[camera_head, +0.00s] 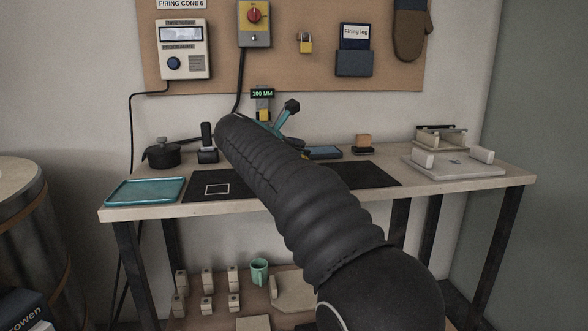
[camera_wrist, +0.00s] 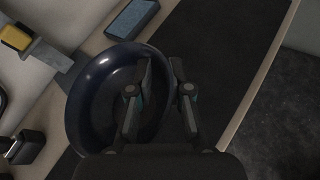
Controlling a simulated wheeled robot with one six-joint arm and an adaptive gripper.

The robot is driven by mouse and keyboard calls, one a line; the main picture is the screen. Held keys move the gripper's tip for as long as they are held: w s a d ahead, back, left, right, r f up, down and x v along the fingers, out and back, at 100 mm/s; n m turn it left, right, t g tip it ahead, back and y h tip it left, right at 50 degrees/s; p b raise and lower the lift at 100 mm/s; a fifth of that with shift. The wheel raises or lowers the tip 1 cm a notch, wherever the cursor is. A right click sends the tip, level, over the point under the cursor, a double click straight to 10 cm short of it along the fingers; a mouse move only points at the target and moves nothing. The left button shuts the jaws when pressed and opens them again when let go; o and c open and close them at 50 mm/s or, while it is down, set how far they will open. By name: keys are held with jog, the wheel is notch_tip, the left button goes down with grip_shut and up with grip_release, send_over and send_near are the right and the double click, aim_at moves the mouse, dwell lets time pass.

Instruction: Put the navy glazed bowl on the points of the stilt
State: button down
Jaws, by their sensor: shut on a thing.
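The navy glazed bowl (camera_wrist: 92,105) shows in the wrist view, with its dark glossy inside facing the camera. My gripper (camera_wrist: 161,66) is shut on the bowl's right-hand rim, one finger inside the bowl and the other outside. I cannot tell whether the bowl touches the surface below. In the head view my arm covers most of the middle of the bench, and I cannot make out the bowl there. I cannot identify the stilt in either view.
The bench (camera_head: 450,187) carries a teal tray (camera_head: 145,191) at left, a dark mat (camera_head: 370,178) in the middle and a pale slab with blocks (camera_head: 452,166) at right. A black pot (camera_head: 162,155), a blue box (camera_wrist: 132,18) and a gauge reading 100 MM (camera_head: 262,93) stand toward the back.

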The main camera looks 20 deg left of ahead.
jog(key=shift+a+f, duration=0.3)
jog(key=shift+a, duration=0.15)
jog(key=shift+f+b, duration=0.8)
jog(key=shift+f, duration=1.1)
jog(key=shift+f, duration=0.1)
jog(key=c, duration=1.1)
grip_release()
jog(key=shift+s, duration=0.2)
jog(key=v, duration=1.1)
jog(key=shift+s+r+p, duration=0.25)
jog(key=shift+p, duration=0.15)
